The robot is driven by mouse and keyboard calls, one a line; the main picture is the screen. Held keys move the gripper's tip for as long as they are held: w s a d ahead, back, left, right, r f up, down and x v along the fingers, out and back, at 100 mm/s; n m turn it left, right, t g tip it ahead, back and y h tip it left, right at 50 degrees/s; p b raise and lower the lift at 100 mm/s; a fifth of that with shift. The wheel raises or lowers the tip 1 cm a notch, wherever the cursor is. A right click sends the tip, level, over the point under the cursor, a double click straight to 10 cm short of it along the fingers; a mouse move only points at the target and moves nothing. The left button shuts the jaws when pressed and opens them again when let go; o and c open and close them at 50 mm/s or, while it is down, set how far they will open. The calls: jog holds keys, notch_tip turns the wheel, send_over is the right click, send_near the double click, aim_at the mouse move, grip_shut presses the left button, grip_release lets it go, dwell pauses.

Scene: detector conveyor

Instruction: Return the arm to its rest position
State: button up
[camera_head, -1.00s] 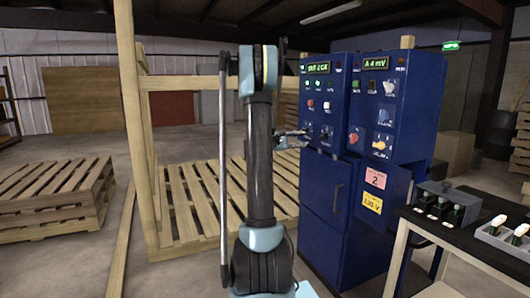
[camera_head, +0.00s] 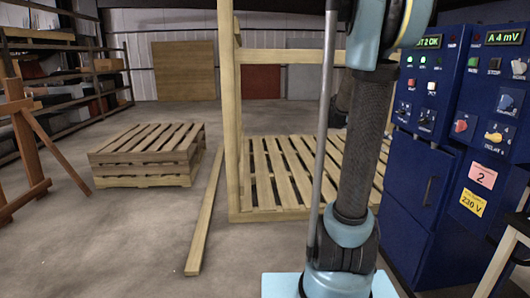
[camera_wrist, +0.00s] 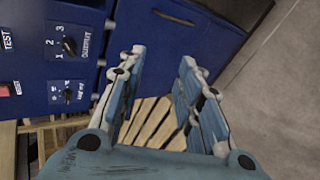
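My arm rises in the right half of the head view, in front of the blue cabinet (camera_head: 425,185). My gripper (camera_wrist: 160,78) shows in the wrist view with its two blue fingers apart and nothing between them. Pallet slats and floor show below and between the fingers. In the wrist view the blue cabinet (camera_wrist: 205,38) lies beyond the fingertips, with rotary knobs (camera_wrist: 68,46) on its panel at the left. In the head view the gripper itself is hidden behind or outside the arm's visible links.
A wooden frame (camera_head: 228,110) with a slatted pallet base (camera_head: 270,185) stands behind my arm. A low pallet stack (camera_head: 147,155) sits left, and a loose plank (camera_head: 207,215) lies on the floor. A wooden easel-like stand (camera_head: 22,150) and shelves (camera_head: 85,75) are farther left.

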jog(key=s+a+f+m+y, duration=0.1)
jog(key=s+a+f+y, duration=0.4)
jog(key=s+a, duration=0.8)
jog(key=s+a+f+m+y, duration=0.2)
jog(key=s+a+f+y, duration=0.4)
jog(key=s+a+f, duration=0.6)
jog(key=shift+s+a, duration=0.5)
jog(key=shift+a, duration=0.35)
